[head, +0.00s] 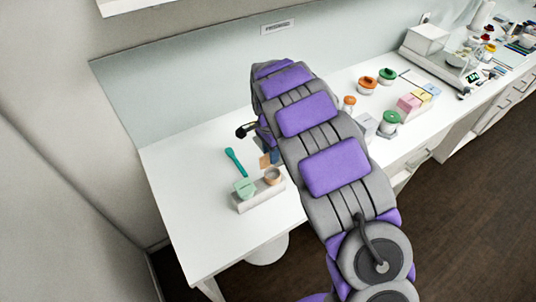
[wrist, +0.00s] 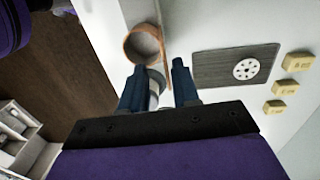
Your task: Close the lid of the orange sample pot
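The sample pot with an orange-tan rim (head: 272,176) stands open at the right end of a pale tray. In the wrist view the pot (wrist: 128,43) shows as a ring with a pale inside. Its lid (head: 264,161) stands upright behind it, and in the wrist view the lid (wrist: 166,40) appears nearly edge-on beside the ring. My gripper (wrist: 157,78) has its two blue fingers apart, close to the lid's lower end. A small whitish thing shows between the fingers; I cannot tell what it is. My arm partly hides the gripper in the head view.
A pot with a green top (head: 245,188) shares the tray (head: 262,199), with a teal tool (head: 235,162) behind. Right of my arm are an orange-lidded pot (head: 367,83) and green-lidded pots (head: 390,118). The wrist view shows a grey panel (wrist: 210,68) and yellow blocks (wrist: 285,87).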

